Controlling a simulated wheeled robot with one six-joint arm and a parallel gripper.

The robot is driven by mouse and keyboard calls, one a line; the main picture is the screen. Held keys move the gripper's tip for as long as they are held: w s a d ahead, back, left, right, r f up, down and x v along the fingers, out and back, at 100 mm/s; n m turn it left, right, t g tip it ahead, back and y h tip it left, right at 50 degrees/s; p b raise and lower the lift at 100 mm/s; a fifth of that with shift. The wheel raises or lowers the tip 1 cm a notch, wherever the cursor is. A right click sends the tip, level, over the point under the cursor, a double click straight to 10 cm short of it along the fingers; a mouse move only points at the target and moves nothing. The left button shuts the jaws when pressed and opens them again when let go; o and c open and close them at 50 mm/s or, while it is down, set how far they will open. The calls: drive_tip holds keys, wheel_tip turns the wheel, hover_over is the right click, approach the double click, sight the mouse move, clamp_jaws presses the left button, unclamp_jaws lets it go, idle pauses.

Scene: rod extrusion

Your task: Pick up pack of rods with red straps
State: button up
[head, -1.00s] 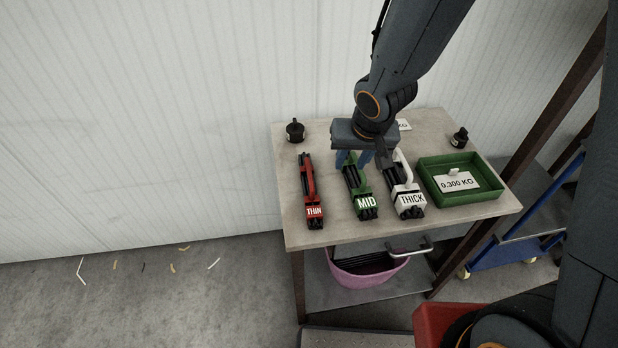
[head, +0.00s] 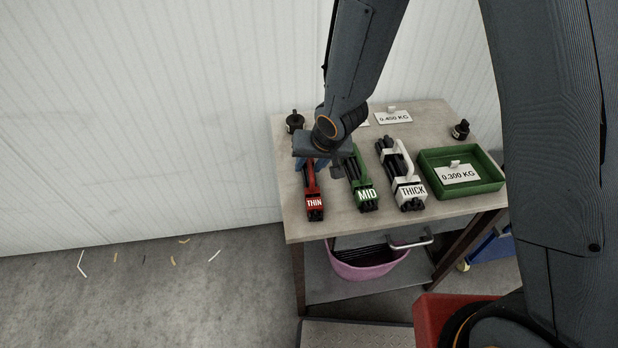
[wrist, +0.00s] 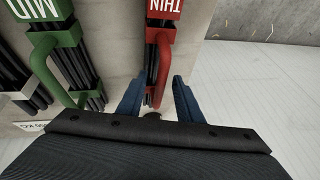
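The pack of rods with red straps (head: 314,203), labelled THIN, lies on the left part of the table. In the wrist view the red pack (wrist: 161,32) lies ahead, with its handle running down toward the space between my fingers. My gripper (head: 313,163) is over the far end of this pack and hides part of it. In the wrist view my gripper's two blue fingers (wrist: 157,98) are apart, one on each side of the red handle's near end. I cannot tell whether they touch it.
The green MID pack (head: 367,196) lies just right of the red one, close to my gripper. The white THICK pack (head: 410,191) and a green tray (head: 488,186) stand further right. Small black objects (head: 294,122) stand at the back.

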clamp_jaws()
idle(1.4)
